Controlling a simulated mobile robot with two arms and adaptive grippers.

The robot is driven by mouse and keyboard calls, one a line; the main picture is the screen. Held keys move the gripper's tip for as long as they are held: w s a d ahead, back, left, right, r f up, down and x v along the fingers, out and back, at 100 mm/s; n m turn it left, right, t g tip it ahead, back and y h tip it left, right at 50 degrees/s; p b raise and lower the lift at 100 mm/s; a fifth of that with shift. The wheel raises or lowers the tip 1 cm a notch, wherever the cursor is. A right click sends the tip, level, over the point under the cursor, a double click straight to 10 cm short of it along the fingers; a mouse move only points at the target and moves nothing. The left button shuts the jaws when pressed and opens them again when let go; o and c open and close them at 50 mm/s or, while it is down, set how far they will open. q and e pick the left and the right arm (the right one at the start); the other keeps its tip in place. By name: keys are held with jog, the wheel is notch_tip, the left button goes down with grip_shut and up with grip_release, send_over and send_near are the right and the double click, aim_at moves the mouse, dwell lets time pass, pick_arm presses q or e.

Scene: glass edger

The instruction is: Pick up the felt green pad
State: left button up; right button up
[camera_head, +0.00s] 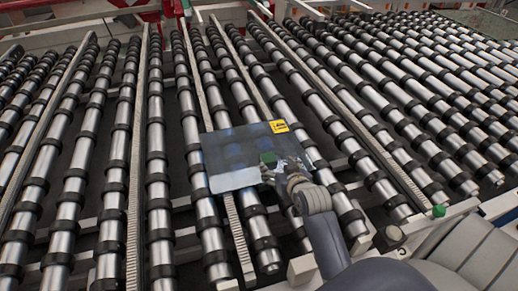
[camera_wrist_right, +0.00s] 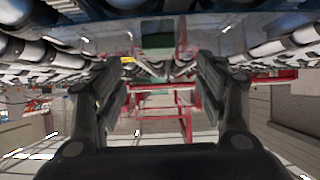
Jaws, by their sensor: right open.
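A small green pad (camera_head: 268,158) shows over the glass pane (camera_head: 225,155), just beyond my right gripper (camera_head: 277,172). I cannot tell whether it lies on the glass. The gripper is low over the pane's right part and partly blends with its reflection. In the right wrist view my right gripper (camera_wrist_right: 162,100) is open, its two dark fingers well apart with nothing clearly held. A dark green patch (camera_wrist_right: 155,101) shows between the fingers there; whether it is the pad is unclear. Another small green piece (camera_head: 438,211) sits on the metal frame at the right. My left gripper is not in view.
The pane, with a yellow label (camera_head: 279,127), lies over a bed of metal rollers (camera_head: 156,190) with black rings. Light rails (camera_head: 134,190) run between the rollers. A pale frame edge (camera_head: 425,222) borders the near right side. Red parts (camera_head: 150,12) stand at the back.

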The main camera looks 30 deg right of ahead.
aim_at(269, 159)
jog(key=p+x, duration=0.1)
jog(key=x, duration=0.2)
jog(key=shift+w+d, duration=0.1)
jog(key=shift+w, duration=0.1)
jog(key=p+x, duration=0.1)
jog(key=x, duration=0.1)
jog(key=shift+w+d+f, duration=0.1)
jog(key=shift+w+f, duration=0.05)
jog(key=shift+w, duration=0.25)
jog(key=p+x, duration=0.1)
jog(key=x, duration=0.1)
jog(key=shift+w+d+f, duration=0.1)
jog(key=shift+w+f, duration=0.1)
jog(key=shift+w, duration=0.15)
jog(key=shift+w+f, duration=0.25)
jog(key=shift+f, duration=0.05)
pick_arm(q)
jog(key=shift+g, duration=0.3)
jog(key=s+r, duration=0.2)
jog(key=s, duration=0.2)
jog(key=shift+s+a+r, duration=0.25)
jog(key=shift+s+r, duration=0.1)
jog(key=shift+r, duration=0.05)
